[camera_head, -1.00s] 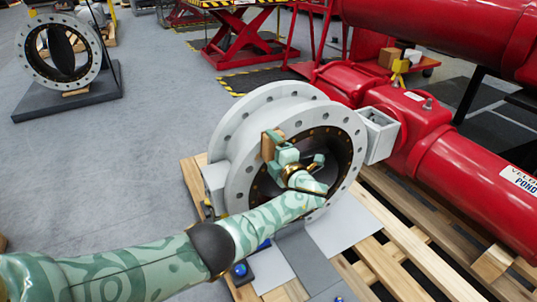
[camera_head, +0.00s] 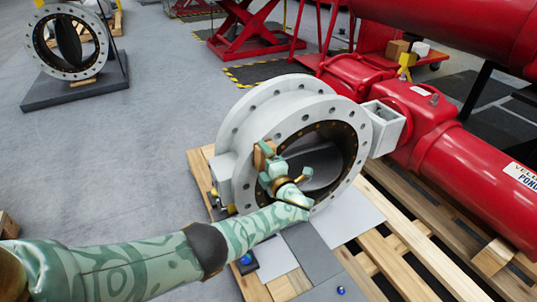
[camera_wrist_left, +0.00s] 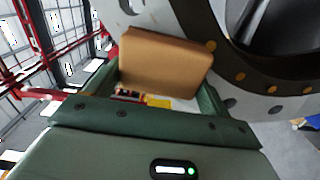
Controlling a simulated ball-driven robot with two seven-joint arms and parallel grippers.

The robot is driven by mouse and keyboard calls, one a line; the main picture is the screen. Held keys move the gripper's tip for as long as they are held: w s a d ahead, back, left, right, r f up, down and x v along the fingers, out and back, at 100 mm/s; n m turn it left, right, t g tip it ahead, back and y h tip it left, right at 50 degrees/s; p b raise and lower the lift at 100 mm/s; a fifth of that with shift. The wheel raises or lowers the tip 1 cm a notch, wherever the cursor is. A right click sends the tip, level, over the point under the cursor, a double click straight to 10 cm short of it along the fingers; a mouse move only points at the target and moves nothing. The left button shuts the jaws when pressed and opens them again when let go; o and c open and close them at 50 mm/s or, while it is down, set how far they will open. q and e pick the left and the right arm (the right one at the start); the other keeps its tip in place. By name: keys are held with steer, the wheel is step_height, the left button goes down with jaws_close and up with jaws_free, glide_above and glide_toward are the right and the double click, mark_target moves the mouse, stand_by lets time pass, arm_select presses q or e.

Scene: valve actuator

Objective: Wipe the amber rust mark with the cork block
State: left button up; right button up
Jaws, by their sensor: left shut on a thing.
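My left gripper (camera_head: 267,161) is shut on the cork block (camera_head: 259,159), a tan block, in front of the left side of the pale grey valve flange (camera_head: 230,170). In the left wrist view the cork block (camera_wrist_left: 165,62) sits between the two green fingers, close to the flange face (camera_wrist_left: 262,103). I cannot tell whether the block touches the face. I cannot make out the amber rust mark; the block, gripper or arm may cover it. My right gripper is not in view.
The valve stands on a wooden pallet (camera_head: 402,262) with a dark disc (camera_head: 310,168) inside its bore. A large red actuator (camera_head: 455,150) joins it on the right. Another valve (camera_head: 68,70) stands far left. The grey floor (camera_head: 120,150) at left is clear.

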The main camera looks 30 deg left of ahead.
arm_select(q)
steer(key=shift+s+a+f, duration=0.1)
steer(key=shift+a, duration=0.15)
steer(key=shift+d, duration=0.1)
steer(key=shift+s+d, duration=0.2)
steer(key=shift+s, duration=0.05)
steer(key=p+v, duration=0.2)
steer(key=v, duration=0.2)
steer(key=shift+d, duration=0.15)
steer(key=shift+s+d, duration=0.2)
steer(key=shift+d, duration=0.25)
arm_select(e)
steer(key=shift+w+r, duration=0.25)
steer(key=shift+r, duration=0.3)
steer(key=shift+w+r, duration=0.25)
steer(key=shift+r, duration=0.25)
arm_select(q)
steer(key=shift+d, duration=0.1)
steer(key=p+v, duration=0.1)
steer(key=v, duration=0.2)
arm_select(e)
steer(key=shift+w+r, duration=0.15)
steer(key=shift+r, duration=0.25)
